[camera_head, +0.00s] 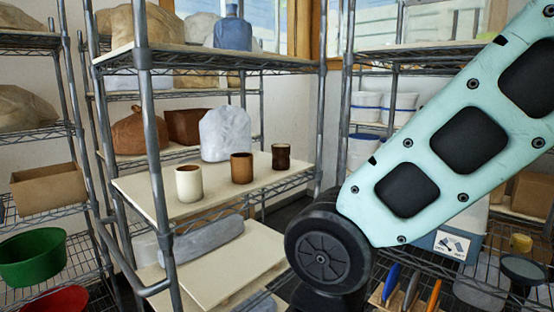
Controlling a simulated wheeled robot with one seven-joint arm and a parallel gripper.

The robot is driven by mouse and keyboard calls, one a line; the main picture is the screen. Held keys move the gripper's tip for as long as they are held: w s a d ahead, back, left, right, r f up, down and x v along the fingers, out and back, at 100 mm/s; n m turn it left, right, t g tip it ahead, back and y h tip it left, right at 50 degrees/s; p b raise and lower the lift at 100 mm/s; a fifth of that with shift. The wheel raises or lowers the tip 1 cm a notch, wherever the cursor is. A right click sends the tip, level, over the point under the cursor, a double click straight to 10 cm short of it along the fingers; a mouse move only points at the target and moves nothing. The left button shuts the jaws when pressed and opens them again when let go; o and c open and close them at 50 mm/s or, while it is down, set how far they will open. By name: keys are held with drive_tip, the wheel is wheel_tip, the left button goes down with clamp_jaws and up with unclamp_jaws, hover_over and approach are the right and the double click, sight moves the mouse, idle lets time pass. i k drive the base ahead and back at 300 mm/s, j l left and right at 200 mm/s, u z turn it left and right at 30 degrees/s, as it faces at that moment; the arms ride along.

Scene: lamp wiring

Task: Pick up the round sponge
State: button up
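A small yellow, rounded object (521,243) sits on the wire shelf at the far right, below my arm; it may be the round sponge, but it is too small to be sure. My own pale green arm link crosses the right side of the view and hides part of the right rack. My gripper is out of view, so I cannot see what it holds.
Three cups, a white one (189,184), a tan one (242,168) and a dark brown one (281,157), stand on the middle shelf board. A dark round-topped object (525,270) stands near the yellow one. A green tub (33,258) is at left.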

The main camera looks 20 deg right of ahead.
sight(521, 242)
drive_tip(key=z, duration=1.9)
